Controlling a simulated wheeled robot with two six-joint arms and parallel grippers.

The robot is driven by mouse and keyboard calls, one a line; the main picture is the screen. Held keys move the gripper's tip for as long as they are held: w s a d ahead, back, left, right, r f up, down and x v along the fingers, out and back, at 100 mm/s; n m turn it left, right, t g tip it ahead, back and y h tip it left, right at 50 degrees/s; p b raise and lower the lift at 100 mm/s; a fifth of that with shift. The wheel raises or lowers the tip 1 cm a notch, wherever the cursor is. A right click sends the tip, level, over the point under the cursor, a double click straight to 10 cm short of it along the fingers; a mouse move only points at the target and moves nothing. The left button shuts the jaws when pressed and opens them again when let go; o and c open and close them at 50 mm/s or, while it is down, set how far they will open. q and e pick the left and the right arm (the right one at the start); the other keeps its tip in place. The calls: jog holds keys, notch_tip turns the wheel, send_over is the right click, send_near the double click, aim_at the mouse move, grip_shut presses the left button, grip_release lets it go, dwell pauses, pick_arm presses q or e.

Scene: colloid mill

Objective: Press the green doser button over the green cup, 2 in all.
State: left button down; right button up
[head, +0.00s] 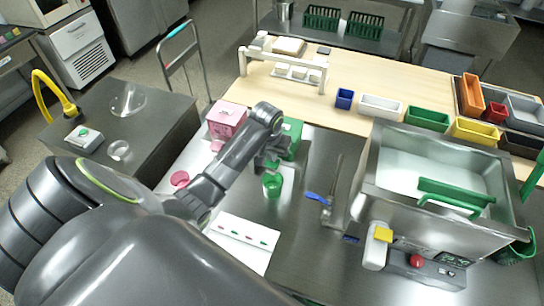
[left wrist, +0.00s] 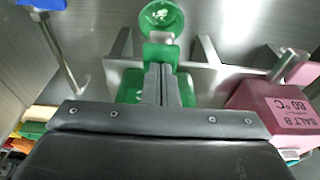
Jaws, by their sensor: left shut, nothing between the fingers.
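The green doser (head: 293,138) stands at the back of the steel worktop, partly hidden by my left arm. My right gripper is out of view.
A pink doser (head: 226,117), labelled SALT B in the left wrist view (left wrist: 270,102), stands to the left. A pink round thing (head: 180,178) lies near it. A card with coloured marks (head: 243,240) lies in front. A blue-handled tool (head: 318,198) and a steel machine (head: 395,205) are to the right.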

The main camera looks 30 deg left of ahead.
pick_arm(q)
jog(key=shift+s+f+b, duration=0.1)
jog(key=shift+f+b, duration=0.25)
jog(key=shift+f, duration=0.8)
jog(key=shift+r, duration=0.15)
jog(key=shift+w+p+v, duration=0.25)
jog(key=shift+p+v, duration=0.25)
jog(key=shift+v, duration=0.75)
jog(key=shift+r, duration=0.1)
jog(key=shift+w, duration=0.1)
jog(key=w+v, duration=0.1)
jog(key=v, duration=0.5)
jog(key=shift+a, duration=0.2)
jog(key=shift+w, duration=0.1)
